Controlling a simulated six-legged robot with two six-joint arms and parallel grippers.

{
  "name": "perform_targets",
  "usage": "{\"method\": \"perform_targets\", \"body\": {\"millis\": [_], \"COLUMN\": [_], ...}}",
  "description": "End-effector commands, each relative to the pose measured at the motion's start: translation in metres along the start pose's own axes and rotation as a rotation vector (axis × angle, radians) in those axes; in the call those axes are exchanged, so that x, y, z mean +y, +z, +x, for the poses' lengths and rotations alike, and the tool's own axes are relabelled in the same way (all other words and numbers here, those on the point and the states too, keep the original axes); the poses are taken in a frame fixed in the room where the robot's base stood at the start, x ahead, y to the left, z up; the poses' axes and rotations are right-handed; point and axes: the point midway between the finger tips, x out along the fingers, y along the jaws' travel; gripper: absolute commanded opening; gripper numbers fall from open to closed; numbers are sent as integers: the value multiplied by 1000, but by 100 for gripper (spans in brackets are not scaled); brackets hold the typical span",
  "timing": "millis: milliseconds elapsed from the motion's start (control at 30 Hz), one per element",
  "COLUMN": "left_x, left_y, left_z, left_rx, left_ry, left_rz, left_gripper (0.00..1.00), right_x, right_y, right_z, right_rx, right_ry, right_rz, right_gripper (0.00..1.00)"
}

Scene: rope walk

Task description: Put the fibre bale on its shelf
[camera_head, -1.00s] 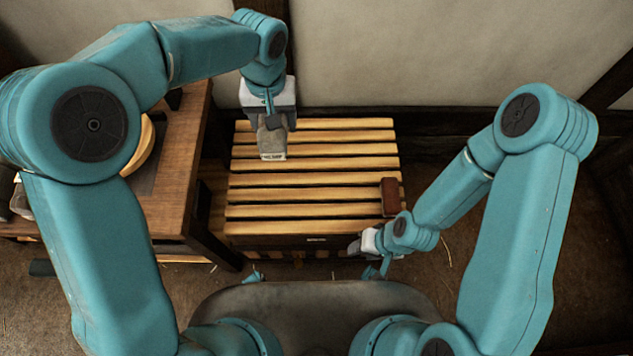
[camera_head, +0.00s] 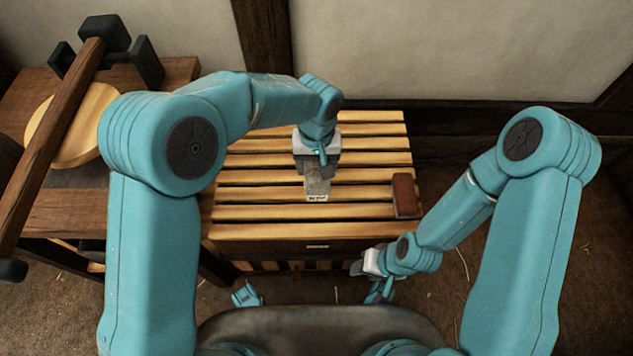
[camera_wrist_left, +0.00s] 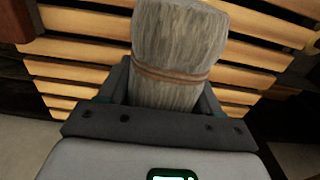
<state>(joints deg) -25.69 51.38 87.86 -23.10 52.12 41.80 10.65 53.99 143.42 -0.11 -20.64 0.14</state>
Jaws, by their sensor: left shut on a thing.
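The fibre bale (camera_wrist_left: 180,55) is a grey-brown fibrous bundle with a brown band around it. In the left wrist view it stands between the two fingers of my left gripper (camera_wrist_left: 165,85), which is shut on it. In the head view the bale (camera_head: 317,185) is below my left gripper (camera_head: 316,168), over the middle of the slatted wooden shelf (camera_head: 260,231). I cannot tell whether the bale touches the slats. My right gripper (camera_head: 372,275) is low at the shelf's front right corner, partly hidden by its own arm, and its jaws are unclear.
A reddish-brown block (camera_head: 405,195) lies on the slats at the right. On the left, a wooden table (camera_head: 60,215) carries a round wooden disc (camera_head: 85,135), a long dark beam (camera_head: 50,150) and dark blocks (camera_head: 105,35). Slats left and behind the bale are clear.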

Motion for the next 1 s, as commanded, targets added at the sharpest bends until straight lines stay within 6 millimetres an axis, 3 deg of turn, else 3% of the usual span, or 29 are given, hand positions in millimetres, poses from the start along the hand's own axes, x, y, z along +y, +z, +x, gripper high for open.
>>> {"method": "perform_targets", "body": {"millis": [233,500,867,900,967,1000], "left_x": [0,0,0,0,0,0], "left_y": [0,0,0,0,0,0], "left_z": [22,68,71,71,70,70], "left_rx": [-1,0,1,0,0,0], "left_ry": [0,0,1,1,1,0], "left_rz": [-1,0,0,0,0,0], "left_gripper": [23,23,23,70,89,89], "right_x": [4,11,12,12,12,12], "right_y": [-2,-6,-7,-7,-7,-7], "right_z": [7,20,22,21,21,21], "right_rx": [5,16,17,17,17,17], "right_ry": [1,2,2,2,2,2], "right_rz": [5,15,16,16,16,16], "right_gripper": [43,43,43,43,43,43]}}
